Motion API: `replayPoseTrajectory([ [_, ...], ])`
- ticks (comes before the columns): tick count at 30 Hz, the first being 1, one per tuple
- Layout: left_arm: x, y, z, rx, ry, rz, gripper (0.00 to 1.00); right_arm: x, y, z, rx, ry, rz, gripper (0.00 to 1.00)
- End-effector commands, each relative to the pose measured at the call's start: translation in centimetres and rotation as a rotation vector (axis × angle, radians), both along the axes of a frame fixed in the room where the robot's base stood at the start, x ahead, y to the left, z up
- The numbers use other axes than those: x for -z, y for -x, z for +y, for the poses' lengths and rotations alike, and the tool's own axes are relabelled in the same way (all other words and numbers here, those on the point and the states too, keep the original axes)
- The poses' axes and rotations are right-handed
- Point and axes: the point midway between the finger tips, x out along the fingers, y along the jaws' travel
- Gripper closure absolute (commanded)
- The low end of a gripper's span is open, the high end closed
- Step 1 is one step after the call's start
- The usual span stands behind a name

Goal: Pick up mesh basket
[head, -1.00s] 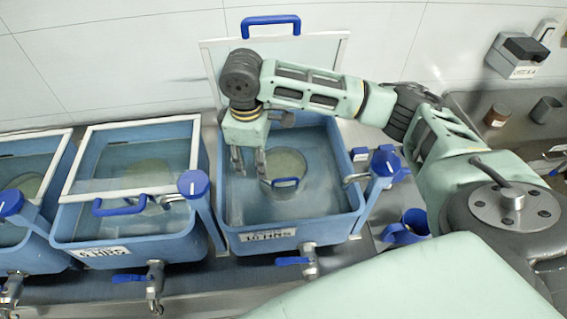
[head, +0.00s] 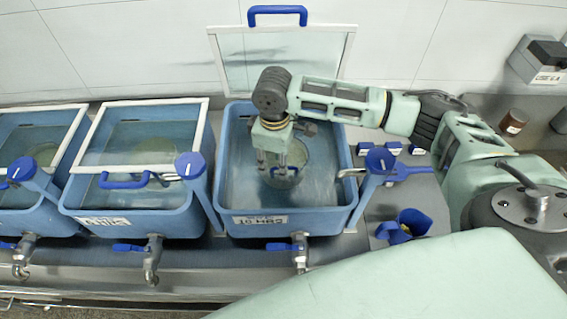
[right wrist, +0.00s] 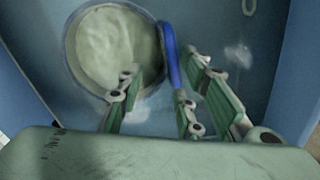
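The mesh basket (head: 293,154) is a round, pale-bottomed basket in the right-hand blue tub. Its blue handle (head: 284,172) stands at the basket's near side. The right wrist view shows the round basket (right wrist: 105,48) at upper left, with the blue handle (right wrist: 169,55) along its right edge. My right gripper (head: 273,166) points down into the tub at the handle. Its fingers are apart, and in the right wrist view the gripper (right wrist: 164,70) has the handle between its fingers. I cannot tell whether either finger touches it. My left gripper is not in view.
The tub (head: 237,200) has walls close around the gripper. Its framed lid (head: 240,72) leans upright behind. Another tub (head: 130,222) with a lid on it stands to the left. A blue jug (head: 412,222) and a brown jar (head: 513,122) stand to the right.

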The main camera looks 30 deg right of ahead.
Motion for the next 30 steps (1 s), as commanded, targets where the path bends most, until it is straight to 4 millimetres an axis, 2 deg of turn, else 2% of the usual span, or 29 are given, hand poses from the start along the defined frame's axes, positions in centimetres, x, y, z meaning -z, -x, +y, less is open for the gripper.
replayPoseTrajectory([
  [12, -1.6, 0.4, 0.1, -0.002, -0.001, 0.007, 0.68, 5.5, 0.0, -0.1, 0.0, 0.001, 0.001, 0.67],
  [20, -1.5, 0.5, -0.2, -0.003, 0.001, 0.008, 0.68, 6.0, -0.1, -0.2, 0.0, 0.002, 0.001, 0.67],
  [30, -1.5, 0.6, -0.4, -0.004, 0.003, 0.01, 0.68, 5.9, -0.1, -0.2, 0.0, 0.002, 0.001, 0.95],
])
